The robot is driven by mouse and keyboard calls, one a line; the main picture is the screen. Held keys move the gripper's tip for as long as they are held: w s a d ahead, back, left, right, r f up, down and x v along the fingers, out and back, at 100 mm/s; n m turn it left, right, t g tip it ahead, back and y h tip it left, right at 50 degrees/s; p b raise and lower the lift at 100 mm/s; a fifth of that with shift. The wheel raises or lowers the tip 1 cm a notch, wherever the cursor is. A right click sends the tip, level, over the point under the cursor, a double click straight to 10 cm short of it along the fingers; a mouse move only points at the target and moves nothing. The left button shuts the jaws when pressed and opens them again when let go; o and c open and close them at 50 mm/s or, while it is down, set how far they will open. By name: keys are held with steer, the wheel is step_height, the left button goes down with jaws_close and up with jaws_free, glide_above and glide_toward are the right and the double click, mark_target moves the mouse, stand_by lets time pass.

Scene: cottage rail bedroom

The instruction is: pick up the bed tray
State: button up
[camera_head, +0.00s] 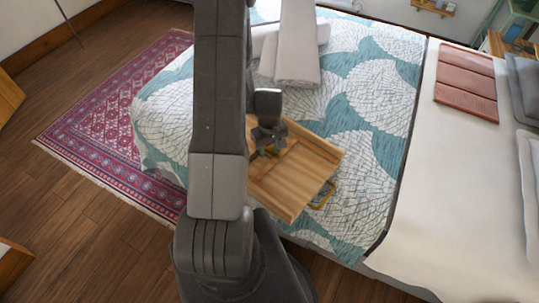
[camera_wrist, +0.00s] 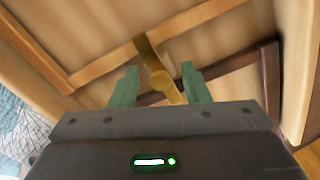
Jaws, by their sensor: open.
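The bed tray (camera_head: 285,190) is a light wooden tray with raised edges, lying on the patterned bed near its front edge. My arm hides its left part in the head view. In the wrist view the tray's wooden surface (camera_wrist: 105,48) fills most of the picture, with wooden strips and a brass-coloured bar with a round knob (camera_wrist: 161,80). My gripper (camera_head: 266,150) is over the tray's upper left part. In the wrist view its two green fingers (camera_wrist: 158,88) are apart, with the brass piece showing between them. I cannot tell whether they touch it.
The bed has a teal and white cover (camera_head: 375,100). Folded pale cloths (camera_head: 297,55) lie behind the tray. A yellowish object (camera_head: 322,196) shows at the tray's right edge. A folded reddish-brown cloth (camera_head: 467,80) lies farther right. A red rug (camera_head: 105,130) covers the wooden floor at left.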

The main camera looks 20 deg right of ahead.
jaws_close()
steer(key=shift+w+r, duration=0.1)
steer(key=shift+r, duration=0.1)
